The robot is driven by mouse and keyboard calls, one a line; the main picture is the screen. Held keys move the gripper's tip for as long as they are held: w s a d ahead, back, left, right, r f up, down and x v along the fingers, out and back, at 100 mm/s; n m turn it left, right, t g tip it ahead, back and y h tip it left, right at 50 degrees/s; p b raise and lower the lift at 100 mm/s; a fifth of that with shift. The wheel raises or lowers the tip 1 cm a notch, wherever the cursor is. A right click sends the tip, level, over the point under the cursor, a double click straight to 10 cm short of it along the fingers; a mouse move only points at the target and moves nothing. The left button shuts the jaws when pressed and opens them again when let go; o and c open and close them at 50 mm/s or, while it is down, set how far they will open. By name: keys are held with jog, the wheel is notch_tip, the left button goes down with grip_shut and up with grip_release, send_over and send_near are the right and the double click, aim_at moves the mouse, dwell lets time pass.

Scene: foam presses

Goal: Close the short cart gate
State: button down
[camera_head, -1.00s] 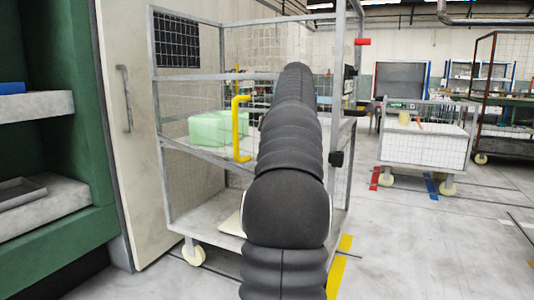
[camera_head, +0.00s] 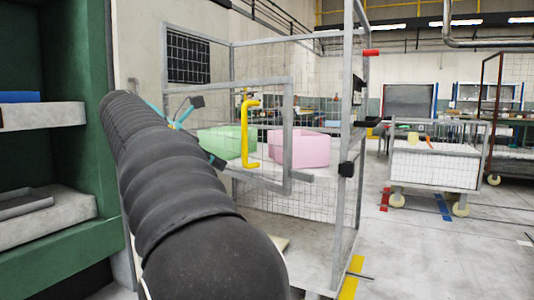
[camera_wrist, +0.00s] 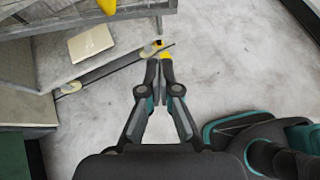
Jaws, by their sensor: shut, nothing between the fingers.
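The wire-mesh cart (camera_head: 350,215) stands ahead. Its short gate (camera_head: 288,130) is a grey frame with a yellow handle (camera_head: 246,130). The gate's right end stands apart from the cart's right post, so it looks ajar; which way it is swung I cannot tell. My gripper (camera_wrist: 160,65) is shut and empty, pointing over the floor beside the cart in the wrist view. In that view the yellow handle (camera_wrist: 107,6) is at the top edge, apart from the fingers. In the head view my arm covers the gate's lower left, with teal gripper parts showing at the gate's left.
A green box (camera_head: 225,142) and a pink box (camera_head: 310,150) show beyond the gate. A green press (camera_head: 65,245) with shelves is at the left. Another white cart (camera_head: 435,165) stands at the right.

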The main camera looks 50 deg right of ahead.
aim_at(275, 150)
jog(key=d+h, duration=0.1)
jog(key=d, duration=0.4)
jog(key=s+d+h+b, duration=0.1)
jog(key=d, duration=0.4)
jog(key=d+r+h, duration=0.1)
jog(key=d, duration=0.4)
jog(key=shift+s+n+b, duration=0.3)
jog(key=shift+s+b, duration=0.1)
jog(key=shift+d+r, duration=0.1)
jog(key=shift+d, duration=0.5)
jog(key=shift+s, duration=0.1)
